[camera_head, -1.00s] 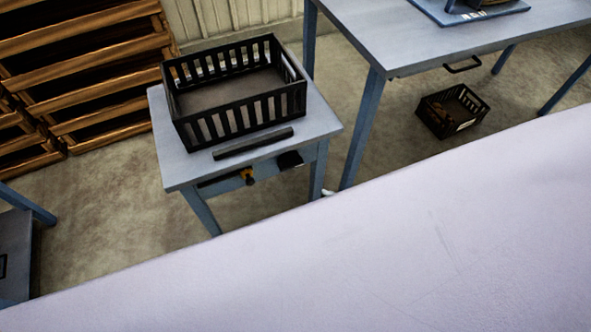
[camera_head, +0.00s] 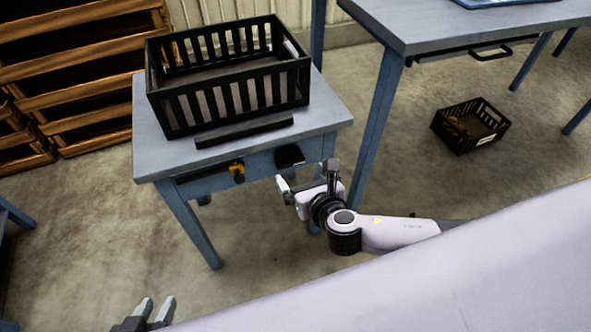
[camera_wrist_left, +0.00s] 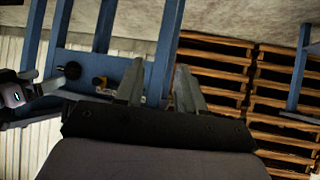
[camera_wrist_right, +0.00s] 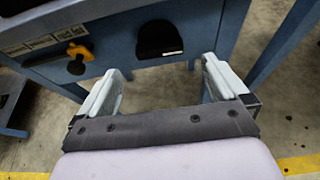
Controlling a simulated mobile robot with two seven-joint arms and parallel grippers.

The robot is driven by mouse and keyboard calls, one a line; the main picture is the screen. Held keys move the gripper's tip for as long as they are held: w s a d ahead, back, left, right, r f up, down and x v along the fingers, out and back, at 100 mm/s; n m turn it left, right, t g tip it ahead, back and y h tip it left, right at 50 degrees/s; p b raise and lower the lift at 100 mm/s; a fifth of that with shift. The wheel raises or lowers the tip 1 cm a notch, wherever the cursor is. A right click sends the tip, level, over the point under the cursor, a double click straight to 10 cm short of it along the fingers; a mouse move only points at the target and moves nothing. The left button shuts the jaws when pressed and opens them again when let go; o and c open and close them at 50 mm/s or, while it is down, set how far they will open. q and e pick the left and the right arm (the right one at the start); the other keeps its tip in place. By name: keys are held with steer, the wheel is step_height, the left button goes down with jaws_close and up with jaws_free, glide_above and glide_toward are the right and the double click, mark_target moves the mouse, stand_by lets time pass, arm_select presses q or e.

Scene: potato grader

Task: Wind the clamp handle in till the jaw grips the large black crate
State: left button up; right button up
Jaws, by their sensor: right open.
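The large black crate (camera_head: 235,100) stands upright on a small blue-grey table (camera_head: 150,160). A long black bar (camera_head: 244,132), which looks like the jaw, lies along its front side. On the table's front face are a yellow-and-black handle (camera_head: 237,172) and a rounded black fitting (camera_head: 290,156); I cannot tell which is the clamp handle. In the right wrist view, the handle (camera_wrist_right: 78,55) is left and the fitting (camera_wrist_right: 158,40) is ahead. My right gripper (camera_head: 305,182) is open and empty, just before the fitting. My left gripper (camera_head: 156,309) is open and empty, low at left.
Wooden crates (camera_head: 75,75) are stacked at the back left. A taller blue table (camera_head: 440,30) stands at the right, with a small black crate (camera_head: 470,125) on the floor beside it. The floor (camera_head: 270,240) before the small table is clear.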

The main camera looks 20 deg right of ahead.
mark_target(292, 164)
steer(key=b+x, duration=0.1)
steer(key=x, duration=0.4)
steer(key=shift+b, duration=0.35)
steer(key=shift+w+f, duration=0.25)
steer(key=shift+w, duration=0.25)
arm_select(q)
steer(key=shift+w+d+r+t+h, duration=0.15)
steer(key=shift+w+d+r+t, duration=0.05)
steer(key=shift+w+d+r, duration=0.2)
steer(key=shift+w+d+r+t+h, duration=0.15)
steer(key=shift+w+d+r+t, duration=0.1)
steer(key=shift+d, duration=0.25)
arm_select(e)
steer(key=shift+w, duration=0.1)
steer(key=c, duration=0.7)
arm_select(q)
steer(key=shift+d+f, duration=0.1)
steer(key=shift+f, duration=0.05)
arm_select(e)
steer(key=shift+c, duration=1.4)
